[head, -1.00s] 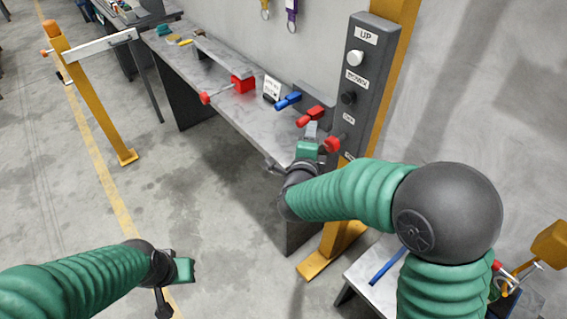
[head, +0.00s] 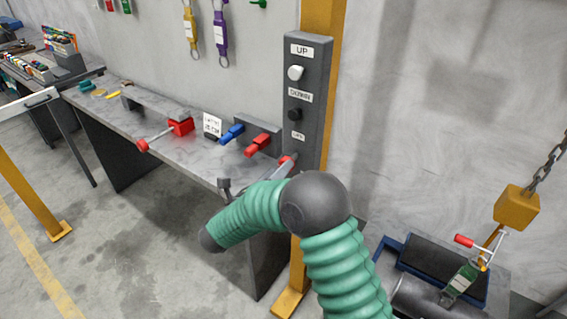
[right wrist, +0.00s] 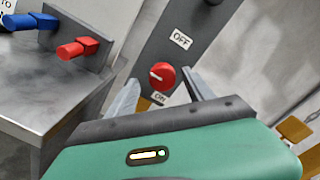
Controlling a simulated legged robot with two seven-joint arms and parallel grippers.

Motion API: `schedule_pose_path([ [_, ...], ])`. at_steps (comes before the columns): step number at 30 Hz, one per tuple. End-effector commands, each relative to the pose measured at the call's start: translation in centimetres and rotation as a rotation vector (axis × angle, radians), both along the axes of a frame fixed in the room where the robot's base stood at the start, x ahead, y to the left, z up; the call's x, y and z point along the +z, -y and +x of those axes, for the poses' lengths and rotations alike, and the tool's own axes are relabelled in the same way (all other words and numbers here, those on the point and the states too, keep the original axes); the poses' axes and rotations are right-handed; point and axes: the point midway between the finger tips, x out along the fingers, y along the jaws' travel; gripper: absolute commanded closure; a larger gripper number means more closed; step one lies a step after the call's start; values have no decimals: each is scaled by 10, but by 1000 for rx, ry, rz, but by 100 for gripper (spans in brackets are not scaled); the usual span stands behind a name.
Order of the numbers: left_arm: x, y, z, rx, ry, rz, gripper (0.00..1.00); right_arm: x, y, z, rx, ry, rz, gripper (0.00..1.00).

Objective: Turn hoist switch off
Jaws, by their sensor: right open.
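The hoist switch is a red round knob (right wrist: 162,75) low on the grey control panel (head: 308,100), between an OFF label (right wrist: 181,39) above and an ON label (right wrist: 160,98) below. A pale mark on the knob points left in the right wrist view. My right gripper (right wrist: 161,79) is open, with one finger to each side of the knob; I cannot tell whether they touch it. In the head view the knob (head: 287,159) shows partly, and my right arm hides most of the gripper. My left gripper is out of view.
The panel has a white UP button (head: 295,72) and a black DOWN button (head: 295,114), on a yellow post (head: 323,20). A workbench (head: 190,155) with blue (head: 231,134) and red (head: 257,145) handles stands left. A yellow hoist block (head: 517,206) hangs right.

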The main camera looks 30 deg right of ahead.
Motion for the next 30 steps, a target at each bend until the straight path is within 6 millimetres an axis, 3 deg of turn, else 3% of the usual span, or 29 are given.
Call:
schedule_pose_path([
  [1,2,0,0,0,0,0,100,1,12,3,-6,-1,0,39],
  [6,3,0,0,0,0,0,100,-1,34,13,-2,-2,2,39],
  [15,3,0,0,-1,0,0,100,0,35,16,-1,-2,-1,39],
  [30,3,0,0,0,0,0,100,-1,35,16,1,-3,1,100],
])
